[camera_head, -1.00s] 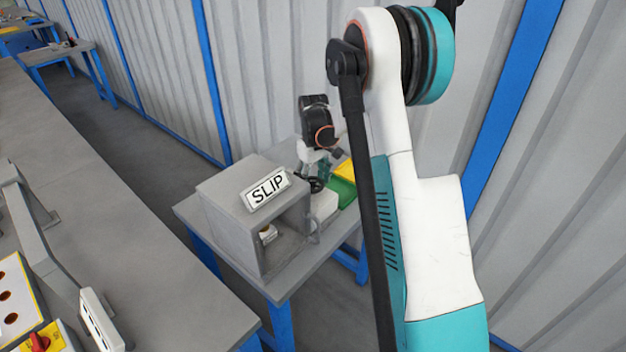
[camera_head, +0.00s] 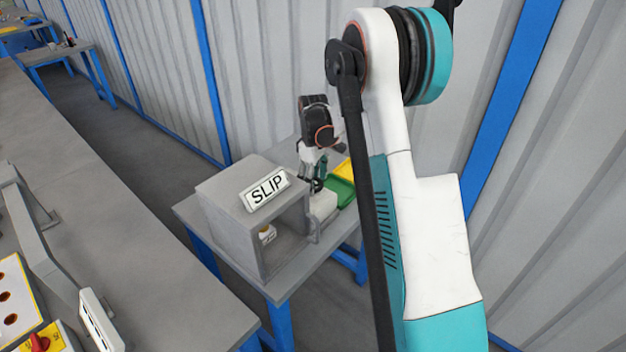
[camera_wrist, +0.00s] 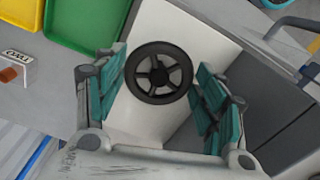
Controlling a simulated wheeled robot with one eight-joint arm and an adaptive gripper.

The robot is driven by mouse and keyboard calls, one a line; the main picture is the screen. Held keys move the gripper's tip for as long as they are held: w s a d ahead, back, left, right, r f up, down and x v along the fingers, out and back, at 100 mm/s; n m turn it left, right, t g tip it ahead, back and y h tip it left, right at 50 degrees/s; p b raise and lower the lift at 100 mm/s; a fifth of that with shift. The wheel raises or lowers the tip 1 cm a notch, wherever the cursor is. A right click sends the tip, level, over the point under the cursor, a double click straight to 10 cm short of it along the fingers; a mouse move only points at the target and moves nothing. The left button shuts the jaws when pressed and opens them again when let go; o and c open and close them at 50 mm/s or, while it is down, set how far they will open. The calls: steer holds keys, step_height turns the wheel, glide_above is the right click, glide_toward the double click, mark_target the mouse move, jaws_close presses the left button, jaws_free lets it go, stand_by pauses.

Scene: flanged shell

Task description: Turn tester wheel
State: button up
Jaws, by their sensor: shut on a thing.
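In the head view my gripper (camera_head: 316,180) is over the wheel, just right of the grey box marked SLIP, and hides most of the wheel.
The open grey box with the SLIP sign (camera_head: 265,189) stands on a small blue-legged table (camera_head: 293,285), with a small white item (camera_head: 267,234) inside. Green (camera_head: 342,192) and yellow bins lie behind the tester. A long grey bench (camera_head: 120,190) runs at left; a corrugated wall stands behind.

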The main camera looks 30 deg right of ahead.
steer(key=o, duration=1.1)
steer(key=shift+c, duration=0.2)
step_height(320, 180, up, 12)
steer(key=shift+a, duration=0.1)
